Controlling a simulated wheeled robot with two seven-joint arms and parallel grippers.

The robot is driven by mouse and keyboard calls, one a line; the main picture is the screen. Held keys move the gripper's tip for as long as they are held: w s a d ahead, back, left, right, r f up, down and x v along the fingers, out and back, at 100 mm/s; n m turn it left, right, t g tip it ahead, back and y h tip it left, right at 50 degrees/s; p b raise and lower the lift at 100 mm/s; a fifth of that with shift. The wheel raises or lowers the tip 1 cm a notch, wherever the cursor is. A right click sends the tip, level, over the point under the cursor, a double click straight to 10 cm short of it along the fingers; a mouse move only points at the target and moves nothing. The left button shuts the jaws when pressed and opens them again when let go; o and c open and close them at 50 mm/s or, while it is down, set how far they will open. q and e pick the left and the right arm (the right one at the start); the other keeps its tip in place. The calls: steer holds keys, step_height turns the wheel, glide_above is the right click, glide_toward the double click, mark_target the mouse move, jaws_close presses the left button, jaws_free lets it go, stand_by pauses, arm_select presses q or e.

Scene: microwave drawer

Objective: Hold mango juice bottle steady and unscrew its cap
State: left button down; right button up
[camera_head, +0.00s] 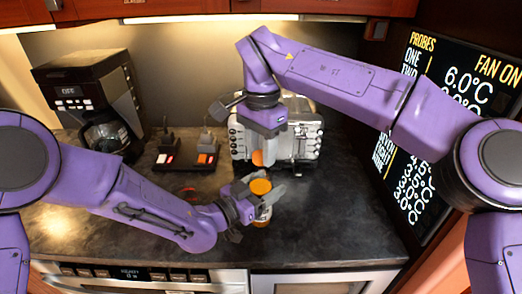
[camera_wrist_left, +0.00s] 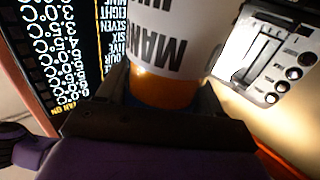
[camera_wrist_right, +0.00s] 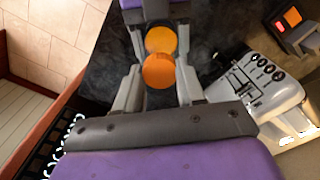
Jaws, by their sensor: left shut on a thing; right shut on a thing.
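The mango juice bottle (camera_head: 263,215) stands upright over the counter, with an open orange top (camera_head: 260,187). My left gripper (camera_head: 262,200) is shut around it from the left. In the left wrist view the bottle's white label (camera_wrist_left: 165,38) and orange lower part (camera_wrist_left: 160,92) show between the fingers. My right gripper (camera_wrist_right: 159,80) is above, pointing down, shut on the orange cap (camera_wrist_right: 159,70). The cap (camera_head: 257,158) looks apart from the bottle, above its top; the bottle's top (camera_wrist_right: 160,40) shows beyond it in the right wrist view. The bottle's base is partly hidden.
A toaster (camera_head: 300,150) stands just behind the bottle. A black text panel (camera_head: 440,110) covers the right wall. The front right counter (camera_head: 340,230) is clear.

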mark_target(261, 154)
arm_select(q)
steer(key=shift+f, duration=0.1)
arm_select(e)
steer(key=shift+r, duration=2)
arm_select(q)
steer(key=shift+c, duration=0.4)
jaws_free()
arm_select(e)
steer(key=shift+w, duration=0.1)
